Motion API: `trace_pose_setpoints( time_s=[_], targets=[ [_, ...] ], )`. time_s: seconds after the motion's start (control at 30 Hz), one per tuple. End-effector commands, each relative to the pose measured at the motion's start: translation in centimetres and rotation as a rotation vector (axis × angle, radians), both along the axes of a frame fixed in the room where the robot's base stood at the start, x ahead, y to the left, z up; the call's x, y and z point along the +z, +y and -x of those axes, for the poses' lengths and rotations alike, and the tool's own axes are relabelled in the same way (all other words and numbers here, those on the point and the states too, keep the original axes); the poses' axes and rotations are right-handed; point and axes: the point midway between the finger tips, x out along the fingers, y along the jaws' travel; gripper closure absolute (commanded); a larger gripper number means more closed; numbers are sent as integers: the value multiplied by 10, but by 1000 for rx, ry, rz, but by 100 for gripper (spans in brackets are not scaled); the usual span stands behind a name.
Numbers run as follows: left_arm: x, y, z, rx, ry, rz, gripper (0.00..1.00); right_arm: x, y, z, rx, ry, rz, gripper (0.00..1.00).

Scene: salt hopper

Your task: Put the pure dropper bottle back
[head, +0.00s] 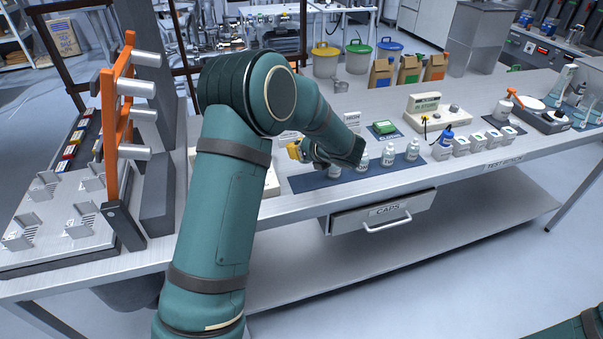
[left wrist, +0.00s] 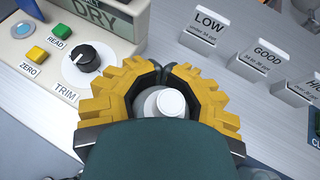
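In the left wrist view, my left gripper (left wrist: 178,70) has its yellow fingers curled in a ring with the tips together. A white-capped bottle (left wrist: 172,103) stands inside the ring, seen from above; its label is hidden, so I cannot read whether it is the pure one. In the head view the left gripper (head: 298,150) is above the blue mat's back left edge, and the held bottle is hidden. Several white dropper bottles (head: 388,156) stand upright in a row on the blue mat (head: 308,183). The mat's left end is bare. My right gripper is out of view.
A meter (left wrist: 90,45) with a DRY display and a trim knob is left of the gripper. LOW, GOOD and HIGH cards (left wrist: 265,60) stand to the right in the wrist view. A green-topped device (head: 384,127) stands behind the bottles. The caps drawer (head: 385,212) is below the bench's front edge.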

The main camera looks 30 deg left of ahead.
Motion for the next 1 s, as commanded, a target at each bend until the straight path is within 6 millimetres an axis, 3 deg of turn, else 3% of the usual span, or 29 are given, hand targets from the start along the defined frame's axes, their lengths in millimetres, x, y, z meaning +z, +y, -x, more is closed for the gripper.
trace_pose_setpoints(
  time_s=[0.13, 0.37, 0.6, 1.0],
  targets=[
    [-30, 0, 0, -3, 5, -1, 100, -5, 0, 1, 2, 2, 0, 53],
    [-47, 0, 0, -4, 1, 0, 100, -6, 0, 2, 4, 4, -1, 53],
    [-78, 0, 0, -5, 3, 0, 100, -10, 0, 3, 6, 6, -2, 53],
    [-83, 0, 0, -5, 0, 0, 100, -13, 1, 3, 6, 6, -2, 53]
  ],
)
